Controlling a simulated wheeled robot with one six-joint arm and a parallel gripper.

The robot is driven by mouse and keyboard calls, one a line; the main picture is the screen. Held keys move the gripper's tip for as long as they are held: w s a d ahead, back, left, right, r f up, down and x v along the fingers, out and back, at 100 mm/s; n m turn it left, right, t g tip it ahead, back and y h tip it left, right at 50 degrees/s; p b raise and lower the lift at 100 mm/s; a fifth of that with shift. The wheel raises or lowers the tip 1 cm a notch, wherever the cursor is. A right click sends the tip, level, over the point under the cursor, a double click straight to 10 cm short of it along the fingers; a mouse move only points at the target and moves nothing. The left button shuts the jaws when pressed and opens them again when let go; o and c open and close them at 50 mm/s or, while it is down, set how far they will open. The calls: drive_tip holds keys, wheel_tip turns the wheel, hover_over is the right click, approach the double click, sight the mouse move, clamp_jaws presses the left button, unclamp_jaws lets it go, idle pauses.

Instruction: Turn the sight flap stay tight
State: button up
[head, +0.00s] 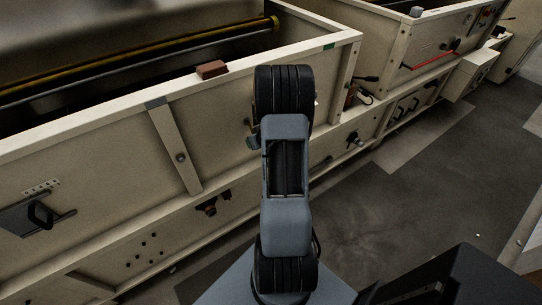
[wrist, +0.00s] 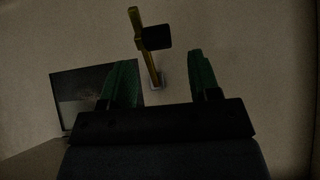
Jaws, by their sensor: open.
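My gripper (wrist: 158,62) is open in the wrist view, its two green fingers apart and nothing held between them. A thin yellow bar (wrist: 136,22) with a dark block-like knob (wrist: 157,37) at its upper part, which looks like the sight flap stay, stands out from a pale panel. Its lower end, at a small light mount (wrist: 158,84), shows between the fingers. The knob lies just beyond the fingertips; I see no contact. A dark rectangular pane (wrist: 75,95), perhaps the sight flap, is partly hidden behind the left finger. In the head view my arm hides the gripper and stay.
A long cream hopper wall (head: 100,150) runs across the head view, with a brown block (head: 211,69) on its rim. A black handle (head: 40,214) juts from the wall at left. A white box (head: 468,74) stands far right. Grey floor (head: 420,170) at right is open.

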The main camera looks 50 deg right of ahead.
drive_tip(key=s+a+b, duration=0.1)
drive_tip(key=s+a, duration=0.1)
drive_tip(key=s, duration=0.9)
drive_tip(key=shift+s+a, duration=0.25)
drive_tip(key=shift+a, duration=0.05)
drive_tip(key=shift+f, duration=0.1)
drive_tip(key=shift+c, duration=0.2)
